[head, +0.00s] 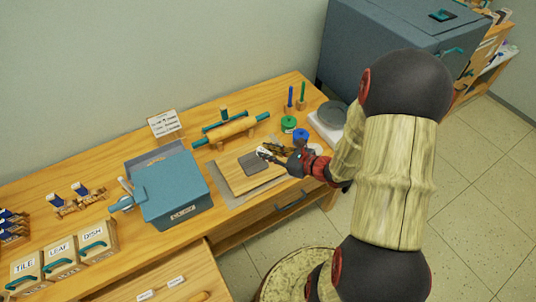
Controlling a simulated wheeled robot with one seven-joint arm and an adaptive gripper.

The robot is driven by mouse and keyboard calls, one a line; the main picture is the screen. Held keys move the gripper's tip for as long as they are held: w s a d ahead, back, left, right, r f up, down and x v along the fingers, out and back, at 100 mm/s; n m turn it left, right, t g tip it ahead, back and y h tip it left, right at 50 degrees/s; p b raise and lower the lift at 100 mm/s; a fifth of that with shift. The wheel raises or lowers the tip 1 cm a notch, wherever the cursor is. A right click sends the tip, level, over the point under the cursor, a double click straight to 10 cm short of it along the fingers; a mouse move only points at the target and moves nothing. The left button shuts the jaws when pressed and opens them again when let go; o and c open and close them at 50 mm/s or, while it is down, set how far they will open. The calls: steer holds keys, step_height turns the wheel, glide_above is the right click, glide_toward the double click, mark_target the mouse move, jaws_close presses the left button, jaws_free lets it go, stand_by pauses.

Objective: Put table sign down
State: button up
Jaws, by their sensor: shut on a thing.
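My gripper (268,153) is shut over the wooden board (240,182), at the end of my arm coming in from the right. A small pale piece (263,151) shows at its fingertips; I take it as the table sign, but it is too small to read and partly hidden by the fingers. A dark grey flat slab (252,164) lies just below the fingertips in the picture, on the board. I cannot tell whether the held piece touches it. A white lettered card (163,123) stands at the back of the table.
A blue-grey box-shaped machine (173,192) stands left of the board. Green (288,123) and blue (301,135) containers stand close to my gripper. Lettered boxes (60,258) are at the front left. A large grey cabinet (375,45) stands at the back right.

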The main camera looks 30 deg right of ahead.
steer(key=w+d+f+b, duration=0.1)
steer(key=w+d+f, duration=0.2)
steer(key=f, duration=0.1)
steer(key=w+d+f+b, duration=0.1)
steer(key=w+d+f, duration=0.3)
steer(key=shift+d+b, duration=0.1)
steer(key=shift+b, duration=0.2)
steer(key=shift+w+d+f, duration=0.1)
steer(key=shift+f, duration=0.1)
steer(key=shift+w+d+f+b, duration=0.1)
steer(key=shift+f+b, duration=0.6)
steer(key=shift+f, duration=0.9)
steer(key=shift+f, duration=0.2)
steer(key=o, duration=0.7)
steer(key=shift+o, duration=0.6)
steer(key=shift+r, duration=0.2)
